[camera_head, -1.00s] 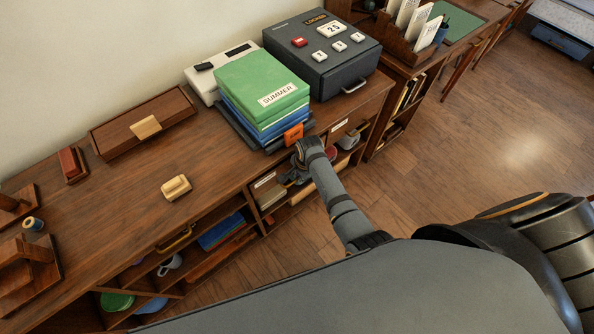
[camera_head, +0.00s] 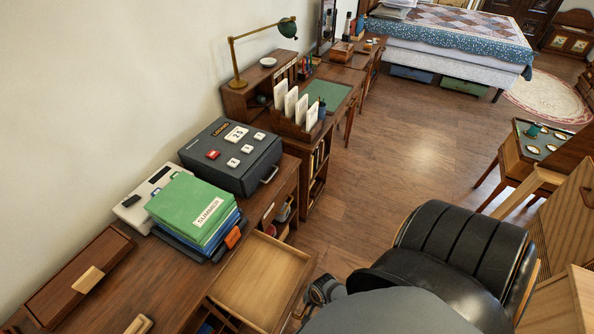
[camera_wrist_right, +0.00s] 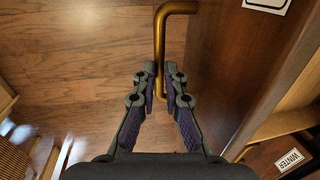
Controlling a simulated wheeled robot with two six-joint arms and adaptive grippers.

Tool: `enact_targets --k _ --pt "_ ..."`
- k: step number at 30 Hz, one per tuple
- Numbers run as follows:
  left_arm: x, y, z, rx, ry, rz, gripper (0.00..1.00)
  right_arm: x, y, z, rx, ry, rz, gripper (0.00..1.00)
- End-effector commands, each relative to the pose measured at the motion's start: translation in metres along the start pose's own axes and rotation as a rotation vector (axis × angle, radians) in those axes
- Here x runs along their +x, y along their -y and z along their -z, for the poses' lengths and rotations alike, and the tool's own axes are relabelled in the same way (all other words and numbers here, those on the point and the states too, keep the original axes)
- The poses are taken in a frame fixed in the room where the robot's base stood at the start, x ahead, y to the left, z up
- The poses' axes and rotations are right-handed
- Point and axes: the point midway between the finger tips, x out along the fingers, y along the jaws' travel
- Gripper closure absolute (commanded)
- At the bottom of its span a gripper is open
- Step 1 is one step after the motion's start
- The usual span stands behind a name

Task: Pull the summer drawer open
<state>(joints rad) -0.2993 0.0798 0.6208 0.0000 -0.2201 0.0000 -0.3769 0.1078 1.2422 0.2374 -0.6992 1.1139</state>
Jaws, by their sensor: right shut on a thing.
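The open wooden drawer (camera_head: 262,280) sticks out from the front of the long dresser, and its pale interior looks empty. In the right wrist view the drawer front (camera_wrist_right: 215,75) carries a brass bar handle (camera_wrist_right: 161,40) and a white label cut off at the top edge, so I cannot read it. My right gripper (camera_wrist_right: 162,84) is shut on the brass handle, with a finger on each side. In the head view my right gripper (camera_head: 322,290) is at the drawer's outer edge, partly hidden by my arm. My left gripper is not in view.
A green folder stack (camera_head: 195,212) labelled SUMMER and a dark locked box (camera_head: 230,155) stand on the dresser top. A WINTER label (camera_wrist_right: 291,159) shows in the wrist view. A black chair-like shape (camera_head: 450,255) is at right. Wooden floor (camera_head: 400,150) is clear beyond.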

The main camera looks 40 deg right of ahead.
Motion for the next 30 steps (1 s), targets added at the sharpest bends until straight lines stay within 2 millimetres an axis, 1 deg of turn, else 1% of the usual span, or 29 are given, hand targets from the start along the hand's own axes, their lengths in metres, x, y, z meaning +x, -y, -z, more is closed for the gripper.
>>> enact_targets --k 1,3,6,16,17,21,22,30 --pt "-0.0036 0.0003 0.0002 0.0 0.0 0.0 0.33 -0.0025 -0.0054 0.0 0.001 0.0 -0.003 1.0" --pt "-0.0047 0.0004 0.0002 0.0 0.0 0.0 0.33 -0.0025 -0.0101 0.0002 0.0 0.0 -0.002 1.0" --pt "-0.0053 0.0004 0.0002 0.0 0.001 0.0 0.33 -0.0023 -0.0137 0.0002 0.0 0.0 -0.002 1.0" --pt "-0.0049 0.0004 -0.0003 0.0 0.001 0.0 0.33 -0.0016 -0.0148 0.0 0.0 0.0 -0.002 1.0" --pt "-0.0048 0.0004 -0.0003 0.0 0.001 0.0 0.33 -0.0016 -0.0147 0.0 0.0 0.0 -0.002 0.88" --pt "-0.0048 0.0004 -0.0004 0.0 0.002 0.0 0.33 -0.0016 -0.0144 0.0 0.0 0.0 -0.002 0.69" --pt "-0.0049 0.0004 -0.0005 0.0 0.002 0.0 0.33 -0.0017 -0.0142 0.0 0.0 0.0 -0.002 0.66" --pt "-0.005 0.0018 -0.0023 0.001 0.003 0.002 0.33 -0.0022 -0.0135 0.0001 0.0 0.0 0.0 0.66"
